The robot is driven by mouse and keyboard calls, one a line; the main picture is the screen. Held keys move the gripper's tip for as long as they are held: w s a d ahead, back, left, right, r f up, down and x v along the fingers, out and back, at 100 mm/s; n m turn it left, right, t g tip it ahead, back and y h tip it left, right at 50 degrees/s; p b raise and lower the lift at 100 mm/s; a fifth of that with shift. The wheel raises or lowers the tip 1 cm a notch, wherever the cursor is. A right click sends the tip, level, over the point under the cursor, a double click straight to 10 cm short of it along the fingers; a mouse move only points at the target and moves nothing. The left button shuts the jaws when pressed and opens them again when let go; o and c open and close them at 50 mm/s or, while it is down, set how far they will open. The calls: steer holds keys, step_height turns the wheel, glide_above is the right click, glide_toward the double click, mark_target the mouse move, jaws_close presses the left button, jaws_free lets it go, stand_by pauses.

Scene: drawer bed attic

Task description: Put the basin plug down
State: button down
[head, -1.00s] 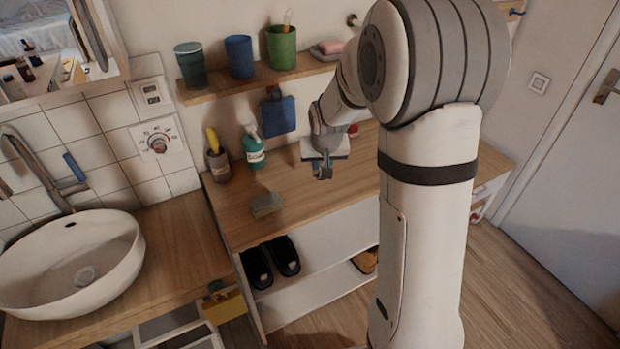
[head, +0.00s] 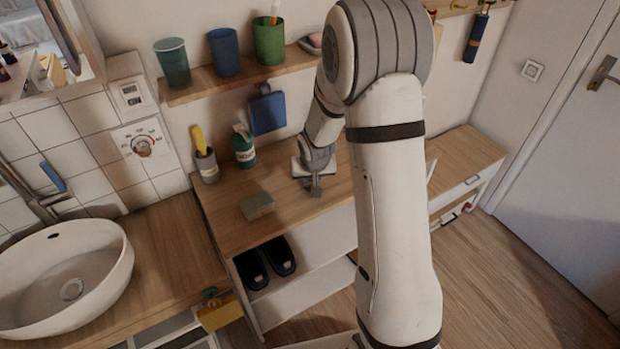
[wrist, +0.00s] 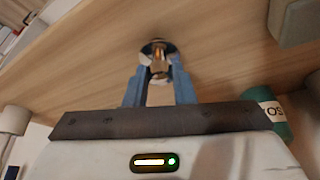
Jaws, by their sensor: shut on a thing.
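The basin plug (wrist: 158,46) is a small round metal piece with a brassy stem, seen in the wrist view between the blue fingertips. My gripper (wrist: 160,68) is shut on it. The plug is close to the wooden bench top (wrist: 90,62); I cannot tell whether it touches. In the head view my gripper (head: 315,190) is low over the bench top (head: 290,205), right of a grey-green block (head: 257,206). The plug cannot be made out there. The white washbasin (head: 110,262) is at the far left.
A teal bottle (head: 243,147) and a grey holder with a yellow item (head: 206,165) stand at the bench's back. Cups, including a green one (head: 269,42), stand on a wall shelf (head: 200,90). Dark shoes (head: 265,262) sit below. Bench around the block is clear.

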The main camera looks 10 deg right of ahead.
steer(key=shift+s, duration=0.1)
steer(key=shift+f, duration=0.2)
steer(key=c, duration=1.2)
jaws_free()
steer(key=shift+r, duration=0.15)
steer(key=shift+r, duration=0.25)
steer(key=v, duration=1.1)
steer(key=s+r+g, duration=0.1)
steer(key=s+r, duration=0.3)
steer(key=s, duration=0.7)
steer(key=s+r+n, duration=0.1)
steer(key=s+r, duration=0.4)
steer(key=s, duration=0.7)
steer(key=shift+s+d+r+g+b, duration=0.2)
steer(key=shift+s+r+g+b, duration=0.1)
steer(key=shift+g, duration=0.1)
